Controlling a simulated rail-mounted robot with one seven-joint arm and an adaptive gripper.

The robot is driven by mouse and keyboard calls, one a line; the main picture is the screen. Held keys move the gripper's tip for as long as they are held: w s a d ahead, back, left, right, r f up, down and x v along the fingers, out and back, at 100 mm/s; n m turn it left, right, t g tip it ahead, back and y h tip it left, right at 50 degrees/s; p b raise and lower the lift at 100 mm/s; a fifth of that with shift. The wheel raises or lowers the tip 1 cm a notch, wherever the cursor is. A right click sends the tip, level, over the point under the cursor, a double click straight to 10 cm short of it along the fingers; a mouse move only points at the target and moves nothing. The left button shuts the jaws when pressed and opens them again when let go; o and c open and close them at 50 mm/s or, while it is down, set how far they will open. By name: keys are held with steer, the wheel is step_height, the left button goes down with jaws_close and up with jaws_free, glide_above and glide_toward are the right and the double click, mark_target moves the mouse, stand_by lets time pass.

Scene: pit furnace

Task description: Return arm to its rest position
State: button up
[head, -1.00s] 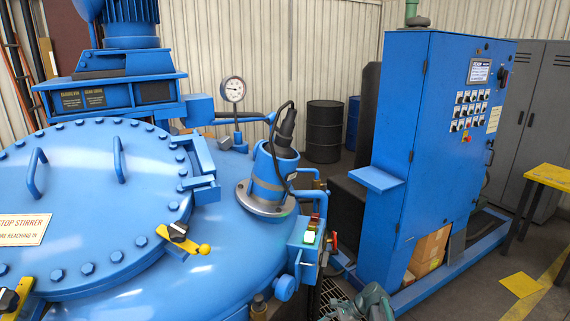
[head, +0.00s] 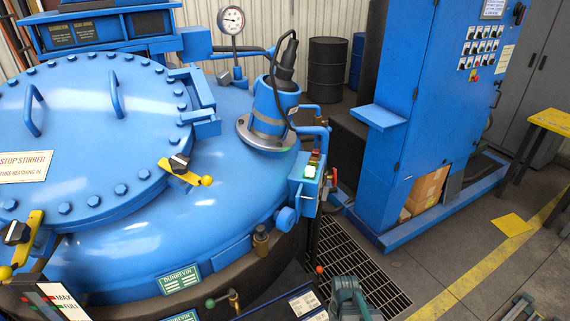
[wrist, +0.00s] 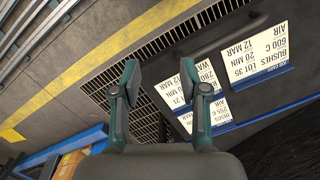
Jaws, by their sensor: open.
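My gripper (wrist: 166,88) shows in the wrist view with its two teal fingers apart and nothing between them. It hangs over the floor grate (wrist: 150,108) and beside a dark board with white cards (wrist: 226,85). In the head view, a teal part of my arm shows at the bottom edge, right of the furnace. The fingertips cannot be made out there.
The blue furnace lid (head: 90,140) fills the left, with yellow-handled clamps on its rim. A blue control cabinet (head: 430,100) stands at the right. A floor grate (head: 355,265) lies between them. Open floor with a yellow line (head: 480,270) is at the lower right.

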steer(key=s+f+g+b, duration=0.1)
steer(key=s+f+g, duration=0.1)
steer(key=s+f, duration=0.5)
steer(key=s+f+g+b, duration=0.1)
steer(key=s+f+g, duration=0.2)
steer(key=s+f, duration=0.5)
steer(key=s, duration=0.8)
steer(key=shift+s, duration=0.15)
